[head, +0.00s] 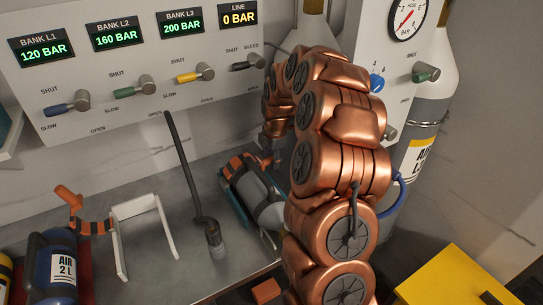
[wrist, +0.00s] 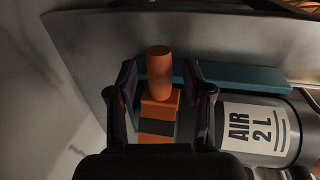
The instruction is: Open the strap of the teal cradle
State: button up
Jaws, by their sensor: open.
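The teal cradle (head: 233,203) lies on the bench below the gauge panel and holds a grey cylinder (head: 266,212). The cradle also shows in the wrist view (wrist: 245,78), beside the cylinder labelled AIR 2 L (wrist: 295,130). Its orange and dark strap (head: 238,165) crosses the cylinder's far end and looks closed. In the wrist view the strap (wrist: 158,108) carries an upright orange tab (wrist: 159,72). My gripper (wrist: 160,85) is open, with one finger on each side of the tab. Contact cannot be told. My arm partly hides the cradle in the head view.
A hose with a metal end (head: 213,235) stands left of the cradle. Further left are a white frame (head: 122,232) and a blue cylinder (head: 52,268) with a raised orange strap (head: 92,228). The valve panel (head: 140,75) rises behind. A yellow box (head: 455,280) is at lower right.

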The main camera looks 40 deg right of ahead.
grip_shut()
dwell(0.4)
